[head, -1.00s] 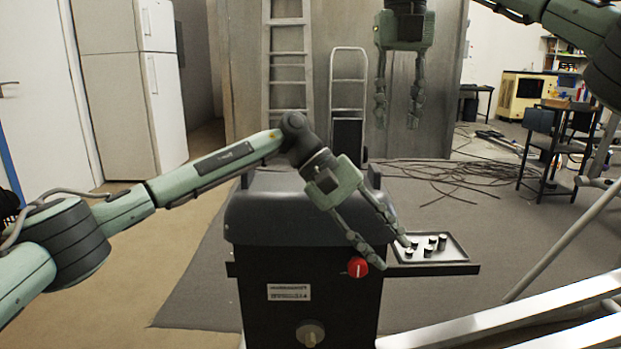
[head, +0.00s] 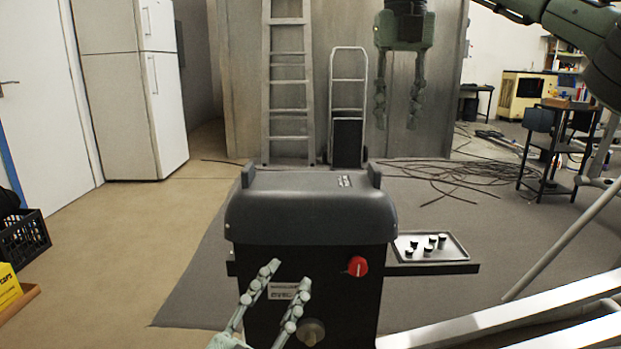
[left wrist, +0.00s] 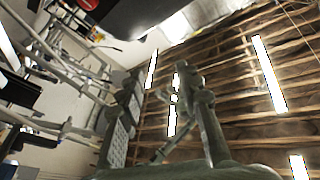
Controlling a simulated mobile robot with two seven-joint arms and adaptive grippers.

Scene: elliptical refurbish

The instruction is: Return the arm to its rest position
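My left gripper (head: 272,296) is low in the head view, in front of the dark machine housing, with its fingers pointing up. Its two fingers stand apart with nothing between them. In the left wrist view the fingers (left wrist: 160,115) point up toward the wooden ceiling, also with an empty gap. My right gripper (head: 399,100) hangs at the top of the head view, fingers pointing down, apart and empty. The machine housing (head: 310,215) is dark grey with a red knob (head: 357,266) on its front and a lower grey knob (head: 311,333).
A black tray (head: 462,256) with several small dark pieces sits on a shelf at the housing's right. Pale metal rails (head: 480,325) cross the lower right. A black crate (head: 24,236) is at the left edge. Cables (head: 450,178) lie on the floor behind.

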